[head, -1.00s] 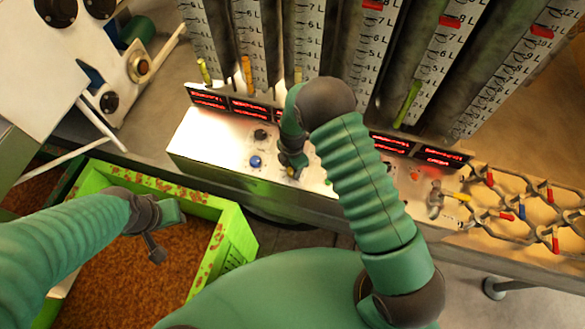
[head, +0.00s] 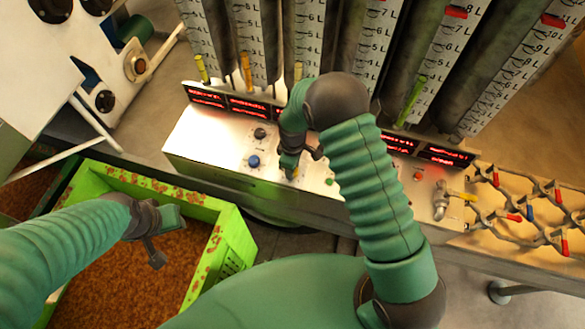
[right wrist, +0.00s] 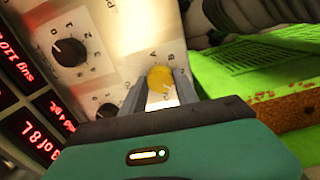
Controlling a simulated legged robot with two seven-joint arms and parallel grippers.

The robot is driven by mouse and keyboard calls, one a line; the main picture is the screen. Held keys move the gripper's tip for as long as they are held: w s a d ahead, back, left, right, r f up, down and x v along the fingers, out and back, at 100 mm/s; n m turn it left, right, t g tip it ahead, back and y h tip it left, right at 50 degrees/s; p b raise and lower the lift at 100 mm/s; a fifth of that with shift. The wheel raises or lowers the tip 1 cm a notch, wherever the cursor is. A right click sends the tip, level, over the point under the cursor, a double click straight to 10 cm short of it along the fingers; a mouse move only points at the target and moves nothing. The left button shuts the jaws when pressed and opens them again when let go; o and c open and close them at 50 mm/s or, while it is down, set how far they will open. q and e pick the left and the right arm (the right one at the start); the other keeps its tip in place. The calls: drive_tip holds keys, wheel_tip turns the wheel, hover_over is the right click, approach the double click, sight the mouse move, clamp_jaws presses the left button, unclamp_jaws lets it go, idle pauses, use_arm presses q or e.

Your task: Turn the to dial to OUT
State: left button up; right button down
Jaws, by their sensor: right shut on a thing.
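My right gripper (head: 290,172) reaches down to the steel control panel (head: 212,137) in the head view. In the right wrist view its two fingers (right wrist: 160,88) are shut on a round yellow dial (right wrist: 160,77), one on each side. Small letters are printed around this dial, too small to read surely; I cannot make out OUT or where the dial points. The arm and gripper mostly hide the dial in the head view. My left gripper (head: 157,250) hangs over the green crate; its finger opening is unclear.
A black numbered knob (right wrist: 68,52) is beside the held dial. A blue knob (head: 254,161) is left of my right gripper. Red displays (head: 447,156) and scaled tubes stand behind. A green crate (head: 232,250) of brown granules is at left, a wire rack (head: 520,208) at right.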

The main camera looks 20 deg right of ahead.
drive_tip(key=m, duration=0.4)
drive_tip(key=shift+w+m+b, duration=0.2)
drive_tip(key=shift+m+b, duration=0.1)
drive_tip(key=shift+b, duration=0.1)
drive_tip(key=shift+r+m, duration=0.1)
drive_tip(key=shift+m, duration=1.8)
drive_tip(key=c, duration=1.3)
unclamp_jaws()
drive_tip(key=o, duration=0.4)
drive_tip(key=shift+s, duration=0.1)
wheel_tip(320, 180, up, 17)
drive_tip(key=b, duration=0.2)
drive_tip(key=shift+f+b, duration=0.2)
drive_tip(key=shift+b, duration=0.1)
